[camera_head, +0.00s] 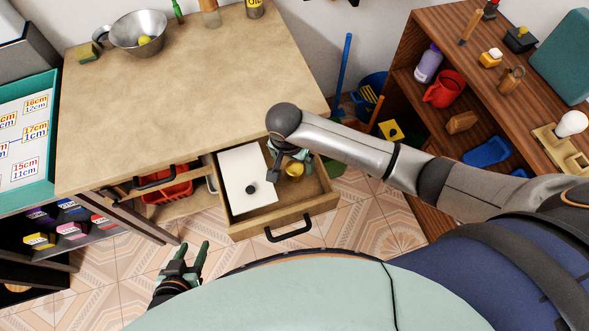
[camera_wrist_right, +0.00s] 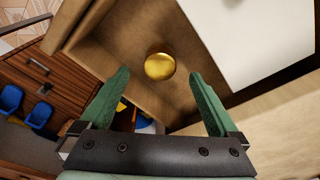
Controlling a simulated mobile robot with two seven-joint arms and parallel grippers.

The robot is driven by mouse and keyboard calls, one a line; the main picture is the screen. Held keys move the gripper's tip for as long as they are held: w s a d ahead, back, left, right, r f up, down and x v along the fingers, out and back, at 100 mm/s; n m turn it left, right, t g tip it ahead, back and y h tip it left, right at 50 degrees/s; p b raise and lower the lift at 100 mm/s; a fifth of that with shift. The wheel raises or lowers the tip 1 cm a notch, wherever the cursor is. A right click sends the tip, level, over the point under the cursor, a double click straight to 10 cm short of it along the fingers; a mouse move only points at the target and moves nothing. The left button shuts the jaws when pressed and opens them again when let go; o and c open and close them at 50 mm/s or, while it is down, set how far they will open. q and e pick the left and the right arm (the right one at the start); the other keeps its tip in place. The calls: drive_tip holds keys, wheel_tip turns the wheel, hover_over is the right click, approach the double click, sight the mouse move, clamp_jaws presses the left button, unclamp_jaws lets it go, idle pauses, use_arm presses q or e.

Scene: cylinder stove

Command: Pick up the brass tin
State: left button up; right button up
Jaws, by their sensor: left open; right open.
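The brass tin (camera_head: 294,170) is a small round gold-coloured thing inside the open drawer, to the right of a white flat box. In the right wrist view the brass tin (camera_wrist_right: 160,66) lies on the drawer floor, ahead of and between the fingertips. My right gripper (camera_head: 283,163) is over the drawer, close to the tin and partly hidden by its own arm. In the wrist view the right gripper (camera_wrist_right: 160,80) is open and empty, with green fingers spread apart. My left gripper (camera_head: 192,252) is open and empty, low over the floor to the left of the drawer.
The open drawer (camera_head: 322,205) has a black handle and holds the white box (camera_head: 246,168) with a dark knob. The tabletop (camera_head: 190,85) is mostly clear; a metal colander (camera_head: 138,34) stands at its back left. A wooden shelf (camera_head: 405,85) with several items stands at the right.

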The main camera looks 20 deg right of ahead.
sight(295, 168)
drive_tip(key=f, duration=0.4)
drive_tip(key=w+d+f+b, duration=0.1)
drive_tip(key=shift+f, duration=0.4)
drive_tip(key=shift+a, duration=0.1)
drive_tip(key=c, duration=1.5)
